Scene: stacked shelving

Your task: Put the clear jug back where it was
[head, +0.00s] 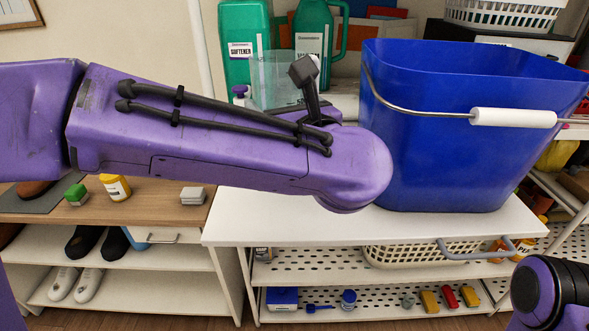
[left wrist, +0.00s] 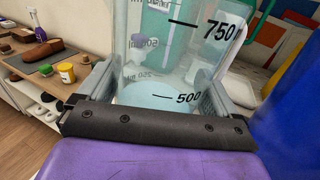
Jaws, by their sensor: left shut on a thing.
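The clear jug (head: 272,72) shows behind my left forearm in the head view, above the back of the white table and in front of green softener bottles. Its lower part is hidden there by my arm. In the left wrist view the jug (left wrist: 172,45) stands between the two grey fingers of my left gripper (left wrist: 165,92), with black 750 and 500 marks facing me. The left gripper is shut on the jug, which looks roughly upright. I cannot tell whether its base touches the table. Only part of my right arm shows at the lower right; its gripper is out of view.
A big blue bucket (head: 455,140) stands on the white table (head: 270,215), close right of my left wrist. Green bottles (head: 243,40) stand behind the jug. A wooden cabinet top (head: 150,205) at left holds small items. The table's front left is clear.

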